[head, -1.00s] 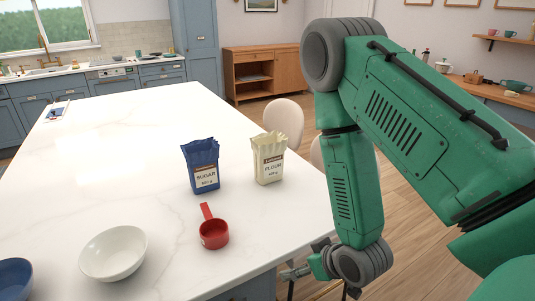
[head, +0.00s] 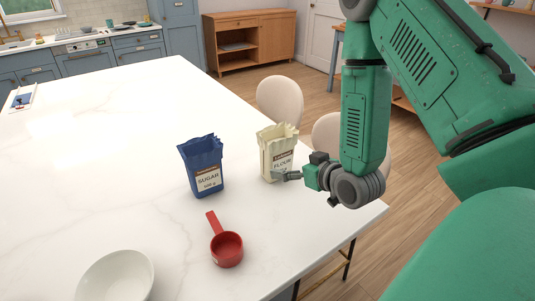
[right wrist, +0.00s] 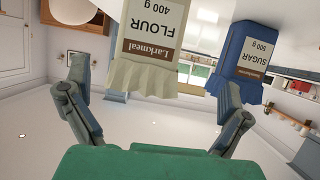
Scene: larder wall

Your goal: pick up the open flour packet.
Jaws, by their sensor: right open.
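The open flour packet (head: 276,150), cream with a brown label and a crumpled top, stands upright on the white counter. In the right wrist view the flour packet (right wrist: 150,48) appears upside down, ahead and between my finger lines. My right gripper (head: 287,176) is at the packet's right side, low down, and a fingertip overlaps its lower edge in the head view. Its fingers (right wrist: 153,82) are spread open with nothing gripped; I cannot tell whether they touch the packet. My left gripper is not in view.
A blue sugar packet (head: 203,166) stands just left of the flour; it also shows in the right wrist view (right wrist: 250,55). A red scoop (head: 226,248) and a white bowl (head: 115,278) are nearer. Chairs (head: 279,102) stand beyond the counter edge. The counter's far left is mostly clear.

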